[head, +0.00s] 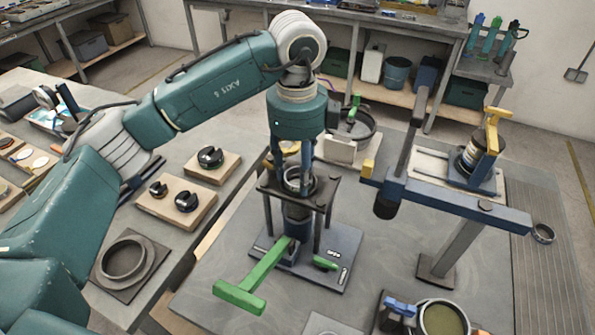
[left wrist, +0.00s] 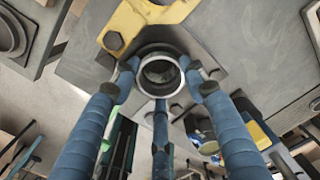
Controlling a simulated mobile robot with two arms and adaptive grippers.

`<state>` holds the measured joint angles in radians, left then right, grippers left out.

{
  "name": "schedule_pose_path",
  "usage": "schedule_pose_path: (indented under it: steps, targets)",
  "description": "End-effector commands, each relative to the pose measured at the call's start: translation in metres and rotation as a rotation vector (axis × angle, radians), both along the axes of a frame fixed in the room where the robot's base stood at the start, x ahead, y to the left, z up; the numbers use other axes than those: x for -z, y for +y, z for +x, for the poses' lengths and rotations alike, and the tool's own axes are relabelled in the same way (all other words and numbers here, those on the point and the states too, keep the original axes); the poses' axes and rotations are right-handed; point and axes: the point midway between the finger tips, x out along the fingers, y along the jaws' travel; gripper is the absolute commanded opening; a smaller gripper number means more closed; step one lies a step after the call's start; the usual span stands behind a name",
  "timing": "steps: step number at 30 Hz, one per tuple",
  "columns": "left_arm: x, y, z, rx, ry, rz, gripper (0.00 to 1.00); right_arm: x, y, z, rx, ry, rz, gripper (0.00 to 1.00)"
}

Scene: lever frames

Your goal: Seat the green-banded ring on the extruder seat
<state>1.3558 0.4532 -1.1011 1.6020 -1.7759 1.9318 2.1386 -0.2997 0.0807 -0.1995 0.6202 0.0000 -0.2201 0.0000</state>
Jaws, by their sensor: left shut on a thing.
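My left gripper (head: 295,168) points down over a stand with a dark top plate (head: 322,192), posts, a base plate (head: 345,243) and a green T-shaped handle (head: 250,283). I cannot tell for sure that this stand is the extruder. In the left wrist view, my blue fingers (left wrist: 160,78) are shut around a grey metal ring (left wrist: 160,54). The ring shows between the fingers in the head view (head: 298,184), close to the top plate. I cannot make out a green band or whether the ring touches a seat, which is hidden. My right gripper is not in view.
Right of the stand is a lever frame with a blue beam (head: 455,203) and an upright grey lever (head: 410,130). A dark pot (head: 362,128) stands behind. Wooden blocks with dark rings (head: 176,200) and a round collar (head: 124,260) lie left.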

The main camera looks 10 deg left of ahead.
Motion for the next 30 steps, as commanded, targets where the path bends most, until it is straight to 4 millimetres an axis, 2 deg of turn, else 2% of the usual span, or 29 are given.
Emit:
schedule_pose_path:
  steps: [1, 7, 8, 10, 11, 23, 26, 30]
  targets:
    - [0.01, 0.001, -0.004, 0.001, 0.017, 0.008, 0.15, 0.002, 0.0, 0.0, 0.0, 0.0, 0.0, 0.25]
    - [0.011, 0.0, -0.004, 0.001, 0.019, 0.008, 0.15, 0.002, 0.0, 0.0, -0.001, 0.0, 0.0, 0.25]
    - [0.011, 0.0, -0.004, 0.001, 0.019, 0.008, 0.49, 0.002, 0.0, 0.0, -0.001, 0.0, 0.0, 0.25]
    - [0.011, 0.0, -0.004, 0.001, 0.019, 0.008, 0.63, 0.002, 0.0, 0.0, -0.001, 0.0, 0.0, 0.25]
    - [0.011, 0.0, -0.004, 0.0, 0.019, 0.008, 0.65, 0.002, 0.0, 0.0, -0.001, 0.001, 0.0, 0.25]
    - [0.008, 0.0, -0.004, 0.003, 0.019, 0.008, 0.65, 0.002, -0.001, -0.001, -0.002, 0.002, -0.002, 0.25]
    - [-0.002, 0.0, -0.003, 0.002, 0.015, 0.007, 0.65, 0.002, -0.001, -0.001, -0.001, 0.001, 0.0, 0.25]
    - [-0.029, 0.0, -0.002, 0.001, 0.008, 0.006, 0.65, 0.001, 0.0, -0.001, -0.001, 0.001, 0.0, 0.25]
